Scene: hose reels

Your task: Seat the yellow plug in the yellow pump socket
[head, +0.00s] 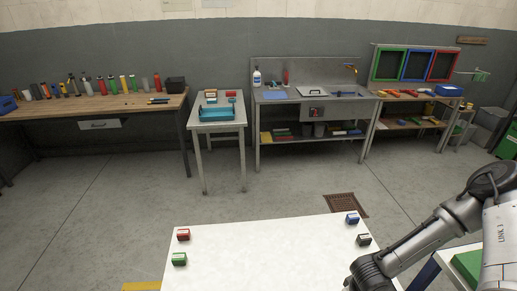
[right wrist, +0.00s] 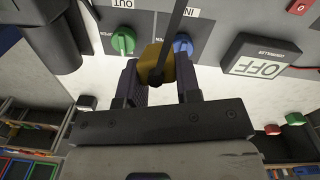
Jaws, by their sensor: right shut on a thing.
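In the right wrist view a yellow plug (right wrist: 153,63) sits between the fingers of my right gripper (right wrist: 158,78), which is shut on it. A dark cable or rod (right wrist: 177,28) crosses in front of the plug. Behind the plug is a grey panel (right wrist: 218,15) with OUT and IN labels, a green knob-like part (right wrist: 123,40) and a blue one (right wrist: 183,45). I cannot make out the yellow socket, and I cannot tell whether the plug touches the panel. My right arm (head: 425,240) shows at lower right in the head view, its fingers out of frame. My left gripper is not in view.
A white table (head: 260,250) carries red (head: 183,235), green (head: 179,259), blue (head: 352,218) and black (head: 363,240) blocks near its edges; its middle is bare. A dark box marked OFF (right wrist: 262,64) lies right of the plug. A dark cylinder (right wrist: 45,35) stands left.

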